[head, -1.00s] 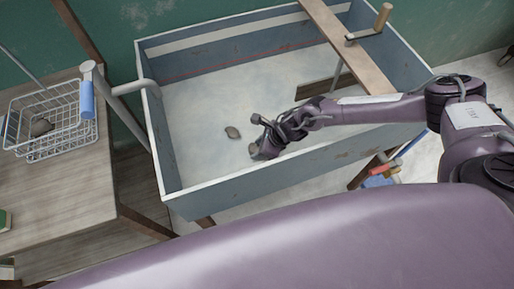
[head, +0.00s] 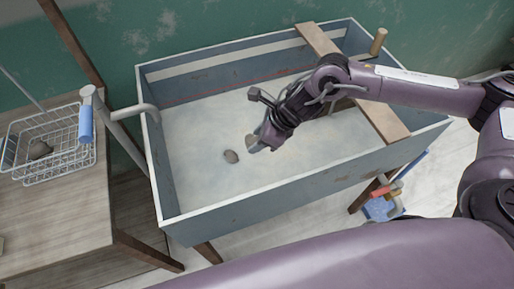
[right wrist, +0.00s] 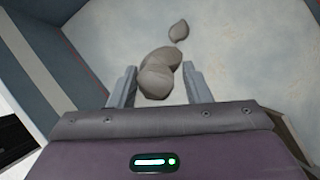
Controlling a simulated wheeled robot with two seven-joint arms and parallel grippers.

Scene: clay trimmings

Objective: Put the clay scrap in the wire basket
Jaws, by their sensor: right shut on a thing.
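My right gripper (head: 260,143) is inside the blue-grey trough and shut on a lumpy grey-brown clay scrap (head: 250,140). In the right wrist view the held scrap (right wrist: 157,78) sits between the two fingers. Another clay scrap (head: 231,156) lies on the trough floor just left of the gripper; it also shows in the right wrist view (right wrist: 179,30), ahead of the fingers. My left gripper is out of view.
The trough (head: 290,197) has raised walls, and its left wall and a grey pipe (head: 130,112) stand between the gripper and the basket. A wooden plank (head: 345,75) lies across the trough's right side.

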